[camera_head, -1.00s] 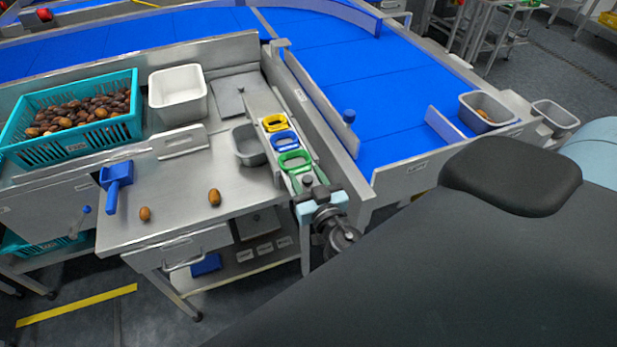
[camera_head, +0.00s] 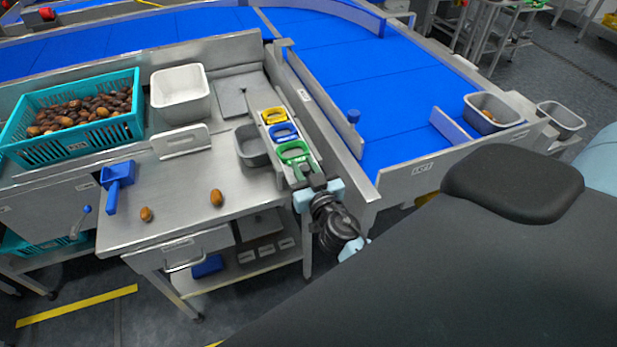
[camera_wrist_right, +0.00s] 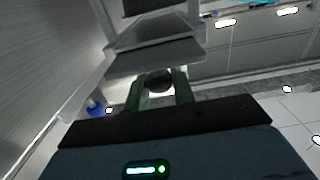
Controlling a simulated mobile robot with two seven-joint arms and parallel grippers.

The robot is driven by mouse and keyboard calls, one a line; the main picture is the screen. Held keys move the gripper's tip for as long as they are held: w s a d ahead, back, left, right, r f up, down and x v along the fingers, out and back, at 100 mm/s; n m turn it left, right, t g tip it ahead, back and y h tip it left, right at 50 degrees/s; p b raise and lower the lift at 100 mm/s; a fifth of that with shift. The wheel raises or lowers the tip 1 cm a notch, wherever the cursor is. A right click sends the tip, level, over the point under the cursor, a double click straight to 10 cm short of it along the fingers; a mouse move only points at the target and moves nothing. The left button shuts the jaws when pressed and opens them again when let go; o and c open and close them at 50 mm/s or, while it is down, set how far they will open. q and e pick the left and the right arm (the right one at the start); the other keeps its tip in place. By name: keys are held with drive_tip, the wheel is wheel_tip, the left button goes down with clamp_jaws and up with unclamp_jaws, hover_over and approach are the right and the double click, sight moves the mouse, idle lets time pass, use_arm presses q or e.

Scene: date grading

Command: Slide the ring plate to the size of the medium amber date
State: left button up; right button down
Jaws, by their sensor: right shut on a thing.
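The ring plate (camera_head: 283,122) carries a yellow ring (camera_head: 273,116), a blue ring (camera_head: 285,132) and a green ring (camera_head: 293,153), in a line at the table's right side. My right gripper (camera_head: 309,180) is at the plate's near end, beyond the green ring. In the right wrist view, its two fingers (camera_wrist_right: 161,88) are shut on a dark round knob (camera_wrist_right: 160,79). Two amber-brown dates lie apart on the steel table: one near the front left (camera_head: 147,214), one to its right (camera_head: 217,197). No date shows in a ring. My left gripper is not in view.
A grey bin (camera_head: 252,148) stands just left of the ring plate. A teal crate of dates (camera_head: 75,146), a white tub (camera_head: 180,95) and a blue scoop (camera_head: 117,183) are farther left. A blue conveyor (camera_head: 375,90) with a steel side rail runs to the right.

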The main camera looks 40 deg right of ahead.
sight(299, 161)
drive_tip(key=x, duration=0.4)
drive_tip(key=shift+f+b, duration=0.1)
drive_tip(key=shift+b, duration=0.25)
drive_tip(key=shift+w, duration=0.3)
drive_tip(key=c, duration=1.2)
unclamp_jaws()
